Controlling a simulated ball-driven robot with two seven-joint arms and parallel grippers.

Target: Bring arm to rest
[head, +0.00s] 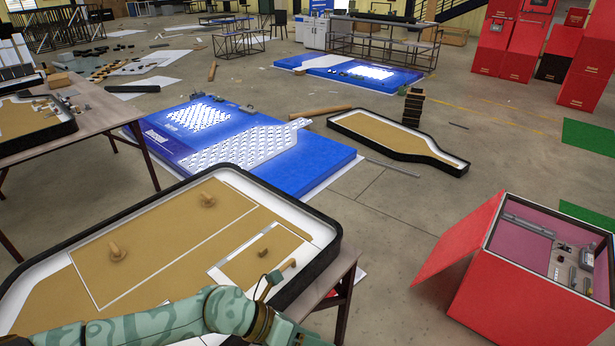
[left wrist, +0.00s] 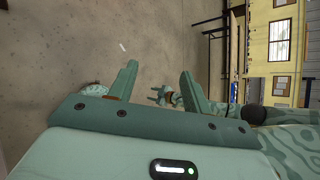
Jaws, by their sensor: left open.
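My left gripper (left wrist: 157,85) is open in the left wrist view, its two green fingers apart. Nothing is held between them, and bare concrete floor shows beyond. A small green part with an orange band (left wrist: 167,98) shows farther off between the fingers; I cannot tell what it is. In the head view, a green camouflage arm (head: 165,322) of mine crosses the bottom edge, in front of the near edge of a lightbox panel (head: 335,225). I cannot make out gripper fingers there. My right gripper is not identifiable in either view.
The panel has a white inner border, tan boards and wooden pegs, and lies on a table (head: 345,275). An open red crate (head: 490,305) stands at right. Blue panels (head: 310,165) and a bottle-shaped tray (head: 345,115) lie on the floor. Another table (head: 100,110) is at left.

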